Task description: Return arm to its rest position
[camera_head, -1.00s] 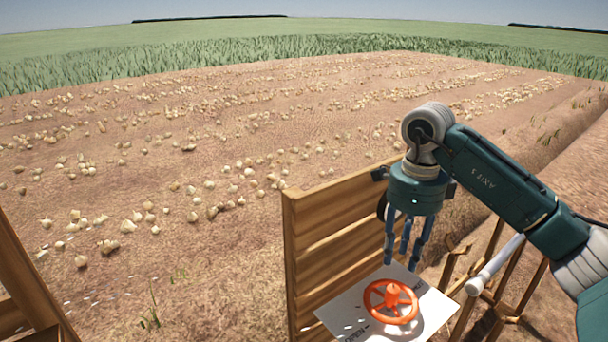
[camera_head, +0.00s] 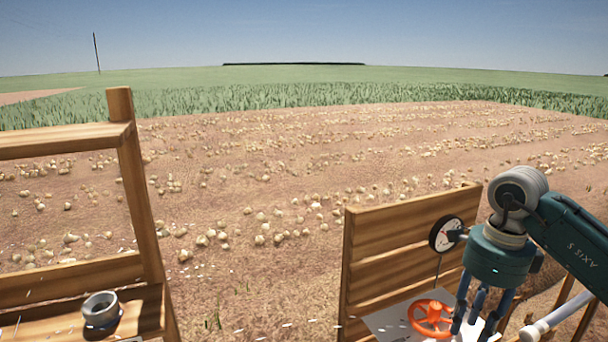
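My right arm comes in from the right edge in the head view. Its gripper (camera_head: 478,312) points down, with blue fingers hanging apart below a dark teal body. The fingers appear spread and nothing shows between them. The fingers overlap the right side of an orange handwheel (camera_head: 430,318) in the picture; I cannot tell whether they touch it. The handwheel sits on a white panel (camera_head: 385,322) with lettering. My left gripper is not in view.
A wooden board wall (camera_head: 400,245) stands behind the handwheel, with a round dial gauge (camera_head: 446,234) beside my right wrist. Onions (camera_head: 262,228) lie across the open field beyond.

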